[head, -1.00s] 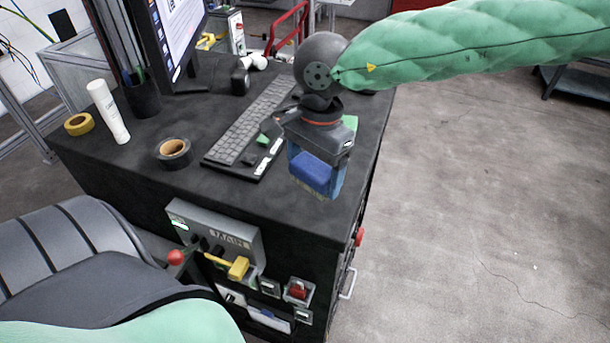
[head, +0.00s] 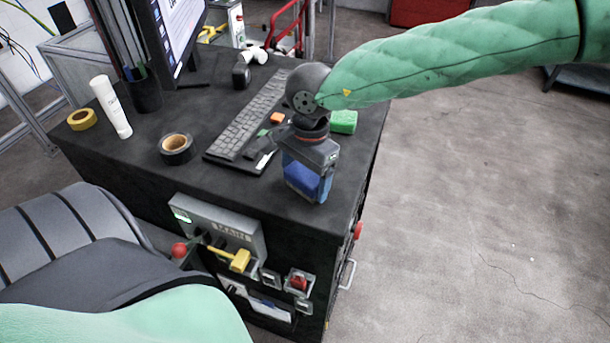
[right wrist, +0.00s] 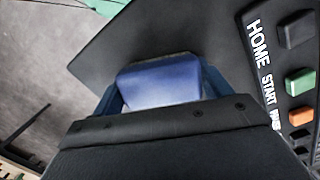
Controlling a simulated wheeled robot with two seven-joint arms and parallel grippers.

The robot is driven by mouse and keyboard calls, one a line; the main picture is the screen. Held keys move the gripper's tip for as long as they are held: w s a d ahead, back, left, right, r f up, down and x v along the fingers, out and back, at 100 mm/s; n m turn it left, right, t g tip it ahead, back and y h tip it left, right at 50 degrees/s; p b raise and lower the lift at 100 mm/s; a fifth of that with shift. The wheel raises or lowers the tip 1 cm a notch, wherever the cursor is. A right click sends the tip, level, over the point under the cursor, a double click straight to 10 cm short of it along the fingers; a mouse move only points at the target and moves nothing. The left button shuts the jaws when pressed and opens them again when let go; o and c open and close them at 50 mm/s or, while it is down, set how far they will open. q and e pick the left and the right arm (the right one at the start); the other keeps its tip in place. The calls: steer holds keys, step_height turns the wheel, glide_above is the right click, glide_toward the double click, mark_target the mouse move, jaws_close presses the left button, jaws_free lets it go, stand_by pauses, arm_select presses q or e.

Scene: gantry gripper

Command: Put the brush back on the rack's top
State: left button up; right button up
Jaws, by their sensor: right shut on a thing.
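My right gripper (head: 306,186) points down over the near right part of the black rack top (head: 225,190). It is shut on the blue brush (head: 301,177), whose blue body shows between the fingers. The brush also shows between the fingers in the right wrist view (right wrist: 160,82). Its lower side is mostly hidden in both views, and I cannot tell whether it touches the top. My left gripper is not in view.
Labelled buttons (right wrist: 298,82) lie near the gripper. A control panel (head: 222,228) sits on the front.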

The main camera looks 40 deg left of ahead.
steer(key=o, duration=0.7)
steer(key=shift+o, duration=0.9)
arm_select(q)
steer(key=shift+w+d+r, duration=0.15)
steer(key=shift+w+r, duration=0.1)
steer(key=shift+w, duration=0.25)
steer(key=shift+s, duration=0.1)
